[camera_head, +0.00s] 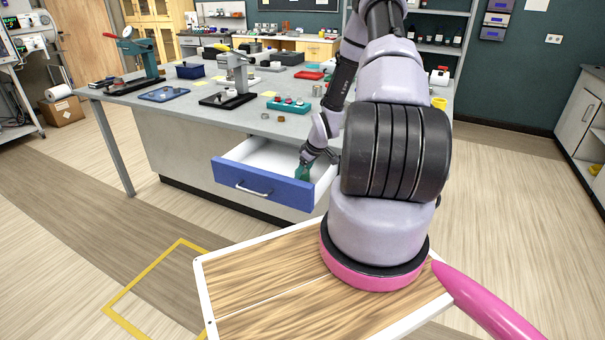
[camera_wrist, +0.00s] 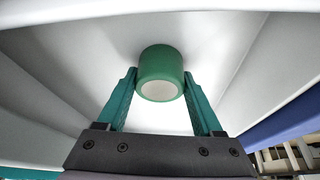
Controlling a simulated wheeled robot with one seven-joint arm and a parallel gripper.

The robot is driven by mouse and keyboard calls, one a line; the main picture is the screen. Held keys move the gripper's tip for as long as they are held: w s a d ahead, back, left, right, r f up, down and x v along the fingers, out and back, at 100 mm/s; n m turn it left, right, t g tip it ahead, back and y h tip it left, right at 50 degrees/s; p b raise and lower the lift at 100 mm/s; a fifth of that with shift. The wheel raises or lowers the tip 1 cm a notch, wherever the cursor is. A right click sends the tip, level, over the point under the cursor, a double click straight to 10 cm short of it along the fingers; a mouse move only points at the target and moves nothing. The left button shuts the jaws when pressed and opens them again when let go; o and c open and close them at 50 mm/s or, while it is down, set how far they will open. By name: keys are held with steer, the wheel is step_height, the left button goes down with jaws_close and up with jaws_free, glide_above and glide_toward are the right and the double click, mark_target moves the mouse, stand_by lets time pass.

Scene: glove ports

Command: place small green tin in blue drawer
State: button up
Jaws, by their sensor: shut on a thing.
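The blue drawer (camera_head: 262,184) is pulled out from the bench, with a white inside and a blue front with a handle. My gripper (camera_head: 304,172) points down at the right part of the drawer opening. In the wrist view, my gripper (camera_wrist: 161,84) has its two teal fingers shut on the small green tin (camera_wrist: 161,60), one on each side. The tin is a short green cylinder with a pale end facing the camera. The drawer's white inside (camera_wrist: 75,65) surrounds it. I cannot tell whether the tin touches the drawer floor.
The grey bench top (camera_head: 225,125) above the drawer holds a teal block (camera_head: 289,105), a blue tray (camera_head: 163,94), a red-handled press (camera_head: 138,55) and other small items. My arm covers the bench's right part. The floor left of the drawer is clear.

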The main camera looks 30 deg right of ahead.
steer(key=o, duration=1.4)
steer(key=s+a+r+m+h, duration=0.1)
steer(key=s+r, duration=0.2)
steer(key=r, duration=0.9)
steer(key=s+a+r+m+h, duration=0.1)
steer(key=s+a+r+m, duration=0.15)
steer(key=r, duration=0.95)
steer(key=s+r+m+h, duration=0.1)
steer(key=s+r, duration=0.3)
steer(key=r, duration=0.8)
steer(key=s+a+r+m+t+y, duration=0.1)
steer(key=s+a+r+m, duration=0.1)
steer(key=s+a+r, duration=0.4)
steer(key=s+a+r+m+t+y, duration=0.2)
steer(key=s+a+r, duration=0.4)
steer(key=s+r, duration=0.3)
steer(key=shift+s+a+r+m, duration=0.15)
steer(key=shift+s+r+m, duration=0.15)
steer(key=shift+s+m, duration=0.7)
steer(key=shift+s+n, duration=0.2)
steer(key=shift+n, duration=0.05)
